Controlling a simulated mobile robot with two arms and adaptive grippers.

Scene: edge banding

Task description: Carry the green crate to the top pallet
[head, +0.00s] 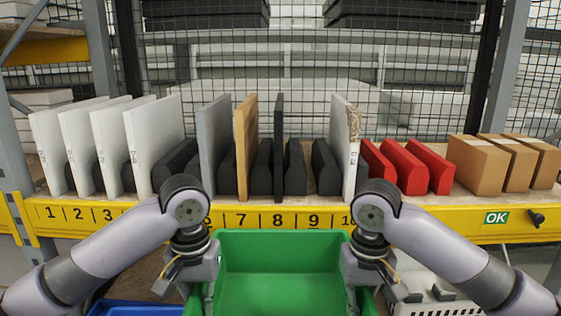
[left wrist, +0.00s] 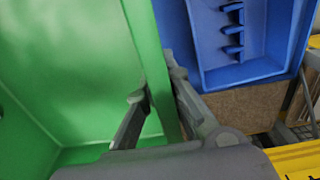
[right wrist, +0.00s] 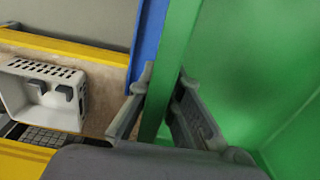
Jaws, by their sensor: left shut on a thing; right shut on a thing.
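The green crate (head: 281,268) is at the bottom middle of the head view, between my two arms, and its inside looks empty. My left gripper (left wrist: 158,92) is shut on the crate's left wall; one finger is inside the crate and one outside. My right gripper (right wrist: 160,80) is shut on the crate's right wall in the same way. The crate also shows in the left wrist view (left wrist: 70,70) and the right wrist view (right wrist: 250,70). Its underside is hidden. I cannot make out a top pallet in these views.
A shelf with a yellow numbered edge (head: 280,220) stands ahead, holding white and dark panels, red blocks (head: 408,166) and brown boxes (head: 478,164). A blue crate (left wrist: 240,45) lies left of the green crate. A white bin (right wrist: 45,92) is on the right.

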